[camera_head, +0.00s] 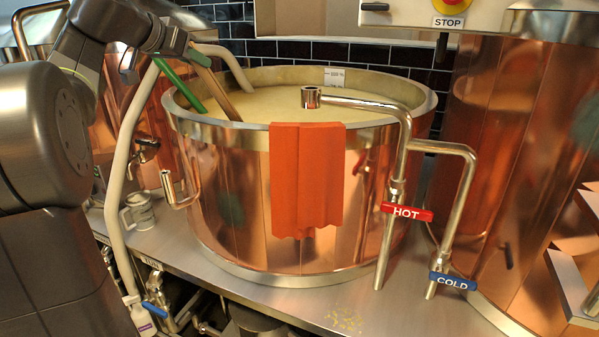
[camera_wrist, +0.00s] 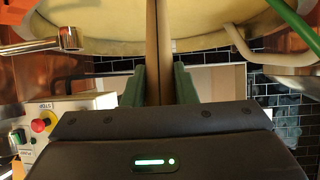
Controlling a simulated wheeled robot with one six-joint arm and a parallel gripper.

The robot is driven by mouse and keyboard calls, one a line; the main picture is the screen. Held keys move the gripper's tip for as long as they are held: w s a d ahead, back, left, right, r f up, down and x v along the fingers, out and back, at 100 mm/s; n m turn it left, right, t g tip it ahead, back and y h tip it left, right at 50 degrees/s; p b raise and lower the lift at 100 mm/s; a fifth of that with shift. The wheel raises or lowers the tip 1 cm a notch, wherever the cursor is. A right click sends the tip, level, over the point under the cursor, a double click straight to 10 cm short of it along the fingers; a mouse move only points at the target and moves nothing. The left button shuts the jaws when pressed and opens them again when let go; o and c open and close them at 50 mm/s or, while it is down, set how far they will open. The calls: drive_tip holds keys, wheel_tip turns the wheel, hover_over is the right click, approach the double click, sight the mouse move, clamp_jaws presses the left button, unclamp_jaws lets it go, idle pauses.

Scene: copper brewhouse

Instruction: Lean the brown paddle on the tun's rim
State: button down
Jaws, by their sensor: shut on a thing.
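The copper tun (camera_head: 240,190) stands in the middle of the head view, with a bright metal rim (camera_head: 215,128) and pale mash (camera_head: 285,96) inside. My gripper (camera_head: 190,54) is above the tun's left side, shut on the brown paddle (camera_head: 220,92). The paddle slants down to the right into the tun; its lower end is hidden by the near rim or the mash. I cannot tell whether it touches the rim. In the wrist view the paddle (camera_wrist: 158,45) runs between the two green fingers of my gripper (camera_wrist: 158,80).
A green pole (camera_head: 178,84) leans in the tun left of the paddle. A cream hose (camera_head: 232,66) crosses the back left rim. An orange cloth (camera_head: 307,175) hangs over the front rim, beside a metal spout (camera_head: 350,102). A metal jug (camera_head: 138,211) stands on the left.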

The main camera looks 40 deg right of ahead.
drive_tip(key=shift+f+b, duration=1.1)
drive_tip(key=shift+f, duration=0.1)
drive_tip(key=c, duration=1.1)
unclamp_jaws()
